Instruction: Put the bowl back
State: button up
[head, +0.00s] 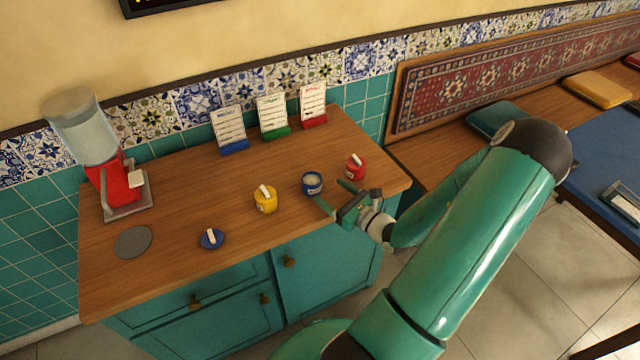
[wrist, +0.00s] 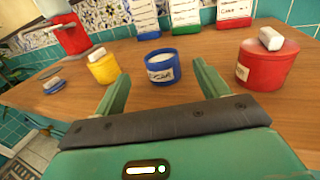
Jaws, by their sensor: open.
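A small blue bowl (head: 312,183) with pale contents and a white label stands open and upright on the wooden counter. It also shows in the wrist view (wrist: 163,68), ahead of my gripper and between the lines of its fingers. My gripper (head: 337,195) is open and empty, just to the right of and in front of the bowl, apart from it. In the wrist view both green fingers (wrist: 160,88) are spread wide. A blue lid (head: 212,239) with a white handle lies on the counter at the front left.
A yellow lidded pot (head: 265,199) stands left of the bowl and a red lidded pot (head: 355,167) right of it. Three cards (head: 273,117) stand behind. A red dispenser (head: 118,185) and a grey disc (head: 133,241) are at the left.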

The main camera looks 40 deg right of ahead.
jog(key=a+r+n+g+y, duration=0.3)
jog(key=a+n+g, duration=0.1)
jog(key=a+n, duration=0.35)
jog(key=s+a+r+n+g+y, duration=0.1)
jog(key=a+r+n+g+y, duration=0.2)
jog(key=a+n+g, duration=0.4)
jog(key=a+r+n+g+y, duration=0.2)
jog(key=a+r+n+y, duration=0.15)
jog(key=a+n, duration=0.35)
jog(key=s+a+r+n+h, duration=0.3)
jog(key=a+r+n+h, duration=0.2)
jog(key=r+n, duration=0.2)
jog(key=s+a+r+n+h, duration=0.4)
jog(key=r+n, duration=0.3)
jog(key=r, duration=0.2)
jog(key=shift+s+a+r+t+h, duration=0.15)
jog(key=shift+a+r+t+h, duration=0.15)
jog(key=shift+a+h, duration=0.25)
jog(key=shift+d, duration=0.2)
